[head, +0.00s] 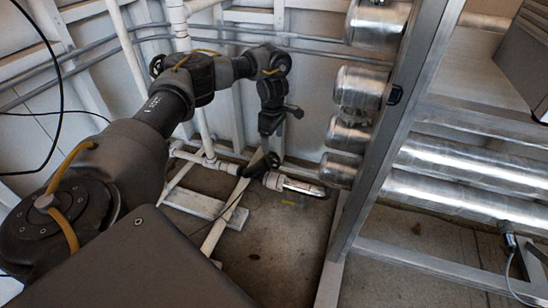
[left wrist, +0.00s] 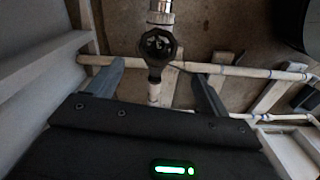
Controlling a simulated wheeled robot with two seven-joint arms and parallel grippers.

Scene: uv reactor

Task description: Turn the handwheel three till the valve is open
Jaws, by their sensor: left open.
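A small black handwheel (left wrist: 157,45) sits on a white pipe in the left wrist view. It also shows low in the head view (head: 272,160), beside a silver fitting. No number shows on it, so I cannot tell if it is handwheel three. My left gripper (left wrist: 158,74) is open and empty, with one finger on each side of the pipe just short of the wheel. I cannot tell whether they touch it. In the head view this gripper (head: 267,147) points down just above the wheel and is partly hidden. My right gripper is not in view.
Another dark handwheel (head: 157,65) is on the upright pipes behind my left arm. White pipes (head: 208,140) run along the wall and floor. A metal frame post (head: 395,130) and shiny cylinders (head: 360,88) stand to the right. Bare concrete floor (head: 285,235) lies below.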

